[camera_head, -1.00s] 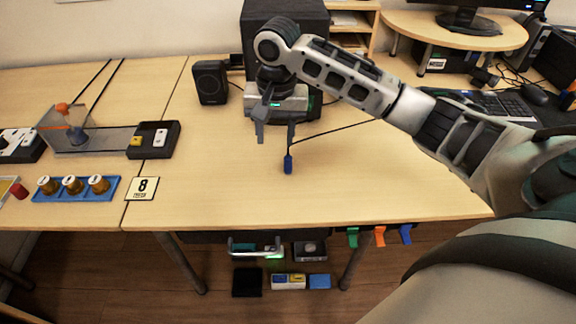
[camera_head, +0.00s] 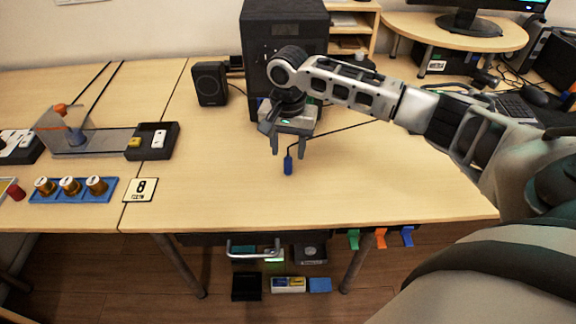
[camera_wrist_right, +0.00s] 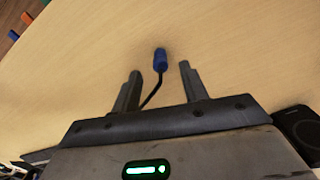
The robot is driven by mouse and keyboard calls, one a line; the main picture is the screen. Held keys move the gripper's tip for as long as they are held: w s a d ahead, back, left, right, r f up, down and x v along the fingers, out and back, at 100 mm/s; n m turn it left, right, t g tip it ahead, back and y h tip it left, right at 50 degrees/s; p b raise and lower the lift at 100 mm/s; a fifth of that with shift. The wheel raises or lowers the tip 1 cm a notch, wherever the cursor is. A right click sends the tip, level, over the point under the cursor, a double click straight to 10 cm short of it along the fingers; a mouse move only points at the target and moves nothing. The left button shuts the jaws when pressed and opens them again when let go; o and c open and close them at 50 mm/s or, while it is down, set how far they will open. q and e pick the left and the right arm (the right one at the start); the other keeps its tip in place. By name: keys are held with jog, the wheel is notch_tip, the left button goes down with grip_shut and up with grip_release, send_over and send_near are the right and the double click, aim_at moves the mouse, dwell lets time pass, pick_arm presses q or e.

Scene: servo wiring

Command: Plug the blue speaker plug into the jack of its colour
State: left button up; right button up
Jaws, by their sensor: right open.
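The blue plug (camera_head: 288,166) lies on the bare wooden table, with its thin black cable (camera_head: 325,132) running off to the upper right. My right gripper (camera_head: 288,152) is open, over the table just behind the plug. In the right wrist view the blue plug (camera_wrist_right: 160,60) lies ahead of the gap between the open fingers (camera_wrist_right: 160,80), with its cable passing between them. Nothing is held. The black computer case (camera_head: 284,50) stands behind the gripper; no jack can be made out on it. My left gripper is not in view.
A small black speaker (camera_head: 210,83) stands left of the case. A keyboard (camera_head: 516,108) lies at the right. The front middle of the table is clear.

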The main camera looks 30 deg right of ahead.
aim_at(288, 158)
notch_tip(288, 158, down, 5)
jog(key=shift+w+d+r, duration=0.1)
grip_shut()
jog(key=shift+r, duration=0.1)
